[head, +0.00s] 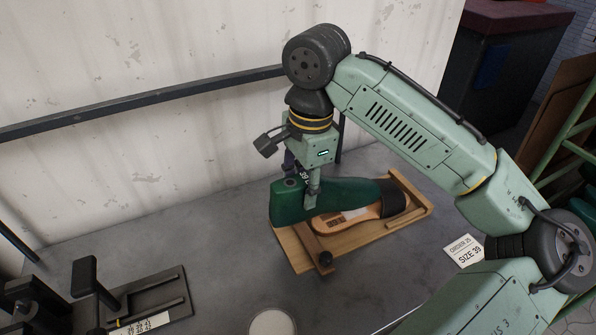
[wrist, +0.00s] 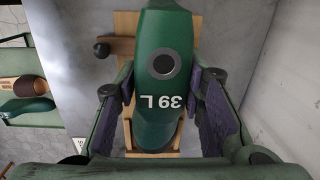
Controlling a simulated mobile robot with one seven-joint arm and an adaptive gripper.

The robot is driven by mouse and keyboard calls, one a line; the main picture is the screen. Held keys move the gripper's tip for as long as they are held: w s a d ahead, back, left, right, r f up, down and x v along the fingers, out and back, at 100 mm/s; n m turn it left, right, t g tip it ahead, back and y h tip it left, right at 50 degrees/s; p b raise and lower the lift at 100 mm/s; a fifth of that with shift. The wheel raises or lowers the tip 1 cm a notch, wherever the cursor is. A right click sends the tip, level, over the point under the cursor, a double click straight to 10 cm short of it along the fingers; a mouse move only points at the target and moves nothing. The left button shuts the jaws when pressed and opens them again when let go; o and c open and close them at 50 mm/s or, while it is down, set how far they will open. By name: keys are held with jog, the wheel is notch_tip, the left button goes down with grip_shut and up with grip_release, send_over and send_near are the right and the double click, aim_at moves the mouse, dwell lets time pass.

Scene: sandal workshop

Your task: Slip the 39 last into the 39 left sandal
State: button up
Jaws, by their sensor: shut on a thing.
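The 39 last (head: 335,193) is a green foot form, marked "39 L" in the wrist view (wrist: 168,125). My gripper (head: 303,180) is shut on its heel part, one finger on each side. The sandal (head: 350,219) lies on a wooden board (head: 297,250), with a tan sole and a dark strap (head: 396,198) at its right end. The last is over the sole, its heel raised above it and its toe pointing at the strap. The toe meets the strap in the picture; I cannot tell how far it is inside. In the wrist view, the last hides the sandal.
A card reading "SIZE 39" (head: 464,252) lies right of the board. A dark fixture (head: 130,300) stands at front left, and a pale round disc (head: 272,322) at the front edge. A wall and rail (head: 140,102) run behind. Another sandal (wrist: 22,88) shows in the wrist view.

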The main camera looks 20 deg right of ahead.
jog(key=shift+f+b, duration=1.95)
jog(key=shift+b, duration=0.2)
jog(key=shift+a, duration=0.1)
jog(key=shift+w+a+f, duration=0.1)
jog(key=shift+a+f, duration=0.1)
jog(key=shift+f, duration=0.6)
jog(key=shift+d, duration=0.15)
jog(key=shift+w+d+f, duration=0.1)
jog(key=shift+w+d, duration=0.05)
jog(key=shift+d, duration=0.4)
jog(key=shift+w+d, duration=0.1)
jog(key=shift+d, duration=0.45)
jog(key=shift+d, duration=0.15)
jog(key=shift+w+d, duration=0.25)
jog(key=shift+d, duration=0.8)
